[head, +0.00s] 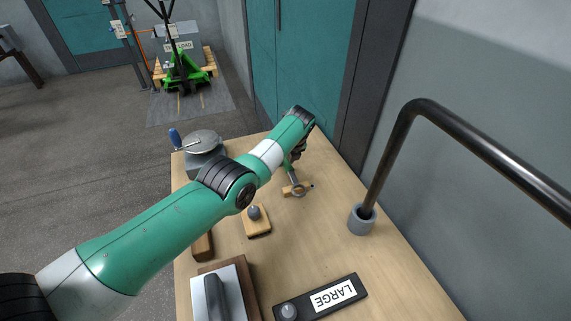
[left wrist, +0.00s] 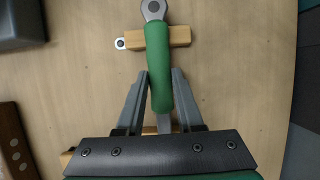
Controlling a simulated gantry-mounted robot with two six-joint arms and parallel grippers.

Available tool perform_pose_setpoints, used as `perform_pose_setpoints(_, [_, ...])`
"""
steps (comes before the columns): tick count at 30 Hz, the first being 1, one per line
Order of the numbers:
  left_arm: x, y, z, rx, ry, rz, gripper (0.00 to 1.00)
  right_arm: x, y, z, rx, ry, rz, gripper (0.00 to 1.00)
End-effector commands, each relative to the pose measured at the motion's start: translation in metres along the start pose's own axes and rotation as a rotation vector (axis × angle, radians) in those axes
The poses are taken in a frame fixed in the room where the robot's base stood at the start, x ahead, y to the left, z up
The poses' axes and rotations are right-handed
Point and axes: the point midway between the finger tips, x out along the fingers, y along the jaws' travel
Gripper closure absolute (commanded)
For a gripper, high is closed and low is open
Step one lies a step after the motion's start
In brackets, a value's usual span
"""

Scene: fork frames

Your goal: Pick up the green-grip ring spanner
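The green-grip ring spanner (left wrist: 160,70) lies across a small wooden block (left wrist: 178,37) in the left wrist view. Its steel ring end is at the top edge. In the head view its steel end (head: 292,178) shows beside the block (head: 298,190); my left gripper and arm hide most of the grip. My left gripper (left wrist: 160,75) has one finger on each side of the green grip, very close to it. I cannot tell whether the fingers press on it. The spanner runs slightly slanted between them. My right gripper is in neither view.
A grey pot (head: 361,221) with a dark bent pipe rising from it stands at the table's right edge. A wooden block with a knob (head: 256,221), a handled metal block (head: 220,296) and a LARGE label plate (head: 320,298) lie nearer. A round-topped grey device (head: 202,141) stands back left.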

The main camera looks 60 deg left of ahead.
Motion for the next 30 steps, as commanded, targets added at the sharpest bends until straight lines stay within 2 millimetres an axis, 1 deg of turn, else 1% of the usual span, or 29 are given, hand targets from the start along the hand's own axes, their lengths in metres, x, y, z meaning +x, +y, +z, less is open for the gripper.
perform_pose_setpoints(1, [0.0001, 0.0001, -0.0001, 0.0, 0.0, 0.0, 0.77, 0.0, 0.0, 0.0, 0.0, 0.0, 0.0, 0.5])
perform_pose_setpoints(3, [0.0001, 0.0001, -0.0002, 0.0, 0.0, 0.0, 0.9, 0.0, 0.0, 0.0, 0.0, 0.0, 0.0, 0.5])
perform_pose_setpoints(5, [0.0002, 0.0001, -0.0002, 0.0, 0.0, 0.0, 1.0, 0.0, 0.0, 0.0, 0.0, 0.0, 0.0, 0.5])
perform_pose_setpoints(30, [0.0003, 0.0001, -0.0004, 0.001, 0.0, 0.001, 1.0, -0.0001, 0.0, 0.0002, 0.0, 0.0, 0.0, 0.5])
